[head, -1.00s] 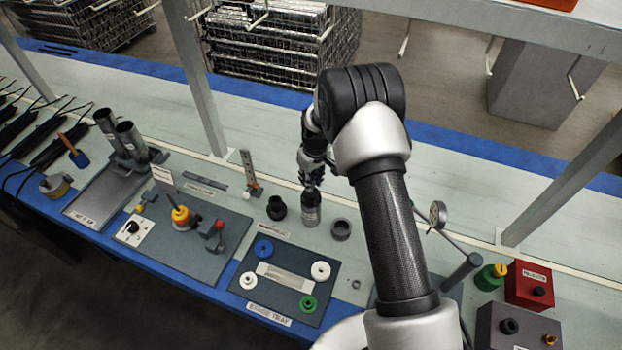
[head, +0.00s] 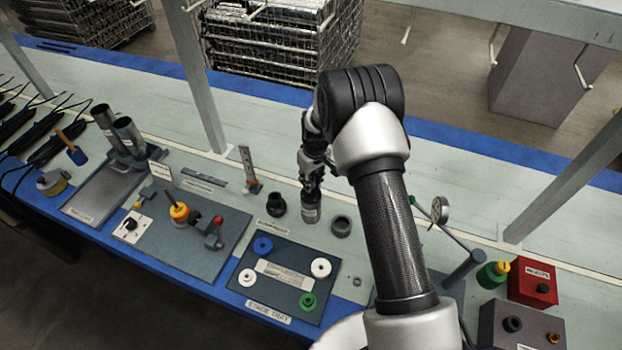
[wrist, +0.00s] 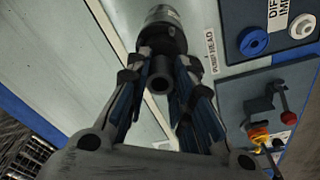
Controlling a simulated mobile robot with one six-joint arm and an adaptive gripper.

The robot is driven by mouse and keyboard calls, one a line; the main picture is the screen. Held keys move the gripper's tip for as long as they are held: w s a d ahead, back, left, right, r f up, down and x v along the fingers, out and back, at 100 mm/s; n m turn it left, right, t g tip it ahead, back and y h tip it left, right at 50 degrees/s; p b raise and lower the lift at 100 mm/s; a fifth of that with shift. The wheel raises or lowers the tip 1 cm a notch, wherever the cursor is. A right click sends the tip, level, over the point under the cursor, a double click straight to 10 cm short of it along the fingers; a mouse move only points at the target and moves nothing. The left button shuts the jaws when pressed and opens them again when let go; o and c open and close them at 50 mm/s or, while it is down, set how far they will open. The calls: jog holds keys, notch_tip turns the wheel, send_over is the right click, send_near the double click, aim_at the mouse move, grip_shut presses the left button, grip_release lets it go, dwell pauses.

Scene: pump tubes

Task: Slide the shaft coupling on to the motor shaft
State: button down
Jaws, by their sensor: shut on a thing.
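My gripper (head: 312,194) points down over the motor (head: 311,213), an upright silver and dark cylinder on the bench. In the wrist view my gripper (wrist: 160,82) has its fingers shut on the shaft coupling (wrist: 160,76), a small dark hollow tube whose open end faces the camera. The motor (wrist: 165,28) shows just beyond the coupling, as a silver rounded body, roughly in line with it. The motor shaft is hidden behind the coupling and fingers. I cannot tell how far the coupling is around the shaft.
A black pump part (head: 277,205) stands close left of the motor and a dark ring (head: 341,226) close right. The spacer tray (head: 248,296) with coloured discs lies in front. An upright steel rule (head: 247,165) stands behind left. A dial gauge (head: 440,209) is to the right.

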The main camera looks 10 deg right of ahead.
aim_at(313, 191)
jog(key=shift+f, duration=0.15)
jog(key=c, duration=1.3)
grip_release()
jog(key=r, duration=0.4)
jog(key=s+r, duration=0.1)
jog(key=r, duration=0.7)
jog(key=shift+s+d, duration=0.2)
jog(key=shift+d, duration=0.05)
